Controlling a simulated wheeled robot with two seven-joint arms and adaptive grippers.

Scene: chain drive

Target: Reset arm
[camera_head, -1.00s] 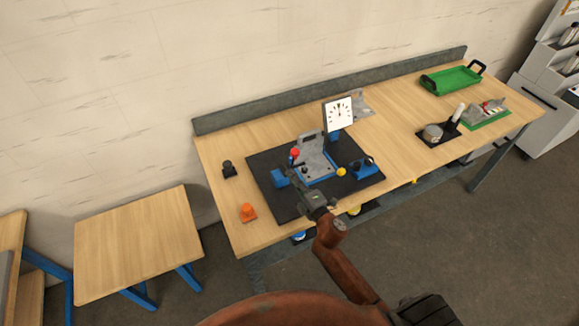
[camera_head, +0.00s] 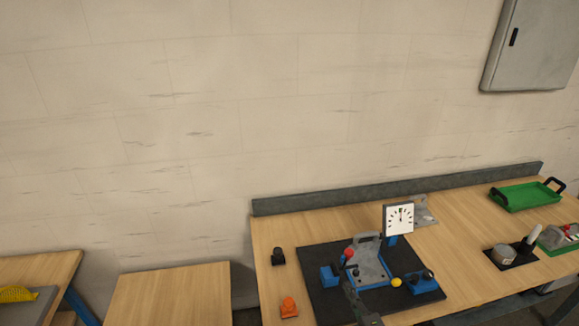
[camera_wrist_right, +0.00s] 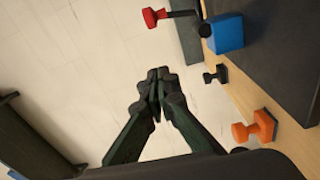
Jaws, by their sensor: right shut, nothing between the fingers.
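My right gripper (camera_head: 356,300) is at the bottom of the head view, in front of the grey and blue fixture (camera_head: 370,264) on the dark mat (camera_head: 318,262). In the right wrist view my gripper's fingers (camera_wrist_right: 156,84) meet at the tips with nothing between them. The fixture has a red knob (camera_head: 349,253) and a yellow knob (camera_head: 396,282). In the wrist view a red knob on a dark rod (camera_wrist_right: 155,17) and a blue block (camera_wrist_right: 224,34) lie beyond the fingers, apart from them. My left gripper is out of view.
An orange stamp-like piece (camera_head: 289,308) and a black one (camera_head: 278,256) stand left of the mat. A dial (camera_head: 398,218) stands behind the fixture. A green tray (camera_head: 525,196) is at the back right. A smaller wooden table (camera_head: 170,292) stands left of the workbench.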

